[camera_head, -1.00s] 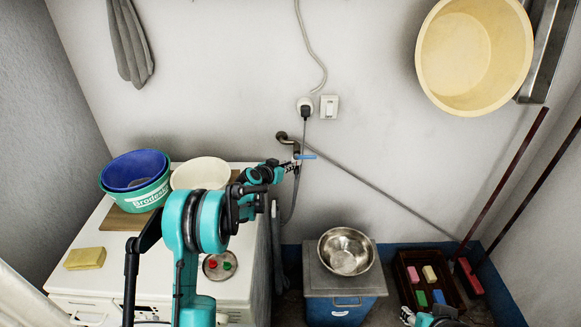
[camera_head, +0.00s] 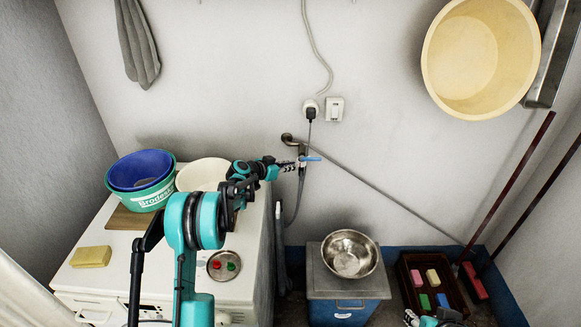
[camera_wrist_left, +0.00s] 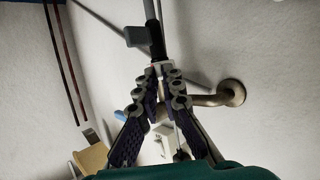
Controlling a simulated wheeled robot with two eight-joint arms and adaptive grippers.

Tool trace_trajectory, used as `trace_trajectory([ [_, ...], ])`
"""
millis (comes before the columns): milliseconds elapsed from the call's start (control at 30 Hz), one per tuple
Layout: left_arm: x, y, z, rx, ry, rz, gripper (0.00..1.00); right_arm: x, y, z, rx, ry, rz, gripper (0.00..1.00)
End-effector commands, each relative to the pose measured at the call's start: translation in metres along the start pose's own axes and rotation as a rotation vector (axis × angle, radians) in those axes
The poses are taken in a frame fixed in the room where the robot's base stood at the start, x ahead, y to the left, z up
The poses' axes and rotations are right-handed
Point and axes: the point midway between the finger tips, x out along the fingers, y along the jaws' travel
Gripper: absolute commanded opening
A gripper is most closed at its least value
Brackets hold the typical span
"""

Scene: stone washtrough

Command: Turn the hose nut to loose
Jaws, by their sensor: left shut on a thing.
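The tap (camera_head: 303,150) with its blue handle (camera_head: 313,159) stands out from the back wall, and a grey hose (camera_wrist_left: 150,9) joins it. In the left wrist view, the dark hose nut (camera_wrist_left: 157,46) with a grey tab (camera_wrist_left: 136,36) sits at the hose's end. My left gripper (camera_wrist_left: 158,70) has its fingertips closed in on the nut's near end, which they partly hide. In the head view the same gripper (camera_head: 297,163) reaches the tap from the left. My right gripper (camera_head: 411,317) shows only in part at the bottom edge, and its jaws are unclear.
A white washing machine (camera_head: 105,250) carries blue and green tubs (camera_head: 140,178), a cream bowl (camera_head: 203,174) and a yellow sponge (camera_head: 91,256). A brown crate (camera_head: 405,292) with coloured blocks is at right.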

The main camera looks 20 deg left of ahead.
Motion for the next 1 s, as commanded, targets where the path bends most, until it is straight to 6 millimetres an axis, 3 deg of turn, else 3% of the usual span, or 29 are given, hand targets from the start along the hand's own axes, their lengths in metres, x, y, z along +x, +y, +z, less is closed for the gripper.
trace_trajectory([
  [233, 0.0, 0.0, 0.001, 0.001, -0.001, -0.001, 0.0, 0.0, 0.0, 0.0, 0.0, 0.0, 0.0, 0.4],
  [333, 0.0, 0.0, 0.001, 0.0, -0.001, -0.001, 0.28, 0.0, 0.0, 0.0, 0.0, 0.0, 0.0, 0.4],
  [667, -0.002, 0.0, 0.0, 0.0, -0.001, -0.001, 0.28, 0.0, 0.0, 0.0, 0.0, 0.0, 0.0, 0.4],
  [1000, -0.053, -0.001, 0.001, -0.001, -0.001, -0.003, 0.28, 0.0, 0.0, 0.0, 0.0, 0.0, 0.0, 0.4],
])
